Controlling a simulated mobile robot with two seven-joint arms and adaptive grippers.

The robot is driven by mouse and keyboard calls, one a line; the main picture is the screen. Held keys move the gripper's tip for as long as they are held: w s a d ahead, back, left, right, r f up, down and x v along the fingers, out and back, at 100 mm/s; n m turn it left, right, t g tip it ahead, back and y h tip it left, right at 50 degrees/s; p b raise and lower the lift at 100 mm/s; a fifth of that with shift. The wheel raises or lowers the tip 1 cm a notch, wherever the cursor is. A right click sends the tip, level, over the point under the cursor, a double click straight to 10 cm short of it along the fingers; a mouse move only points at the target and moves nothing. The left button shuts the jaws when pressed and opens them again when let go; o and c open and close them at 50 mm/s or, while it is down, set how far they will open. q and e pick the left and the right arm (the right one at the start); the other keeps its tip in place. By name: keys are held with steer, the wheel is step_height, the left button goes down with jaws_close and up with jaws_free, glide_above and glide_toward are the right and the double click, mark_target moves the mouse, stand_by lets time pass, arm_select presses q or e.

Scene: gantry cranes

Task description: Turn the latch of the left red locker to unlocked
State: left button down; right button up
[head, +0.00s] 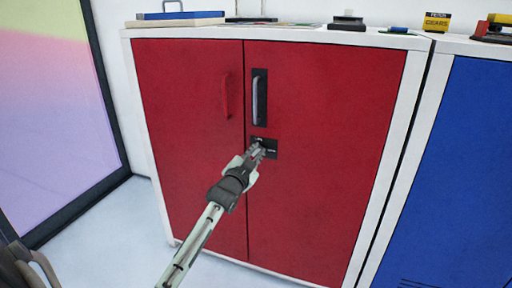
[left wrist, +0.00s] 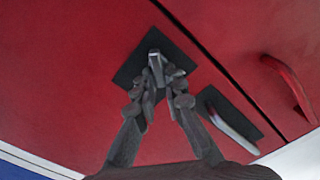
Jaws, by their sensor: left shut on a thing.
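The red locker (head: 320,180) has two red doors in a white frame, both closed. My right gripper is not in view.
A grey handle (head: 260,97) on a dark plate sits above the latch; a red handle (head: 226,96) is on the left door. A blue locker (head: 450,170) stands at right. Several items, including a blue tray (head: 180,20), lie on top. Floor in front is clear.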

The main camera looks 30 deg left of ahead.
arm_select(q)
steer(key=m+p, duration=0.1)
steer(key=m, duration=0.2)
steer(key=shift+d+r, duration=0.1)
steer(key=shift+w+m+p, duration=0.1)
steer(key=shift+m+p, duration=0.4)
steer(key=shift+m, duration=0.7)
steer(key=shift+f+m, duration=0.15)
steer(key=shift+m, duration=1.15)
steer(key=shift+f+m, duration=0.15)
steer(key=shift+m, duration=1.15)
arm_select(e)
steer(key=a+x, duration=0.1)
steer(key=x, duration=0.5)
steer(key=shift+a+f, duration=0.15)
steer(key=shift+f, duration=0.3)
arm_select(q)
steer(key=c, duration=1.6)
jaws_free()
steer(key=shift+f, duration=0.1)
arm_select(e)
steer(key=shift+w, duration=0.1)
arm_select(q)
steer(key=shift+d+f, duration=0.1)
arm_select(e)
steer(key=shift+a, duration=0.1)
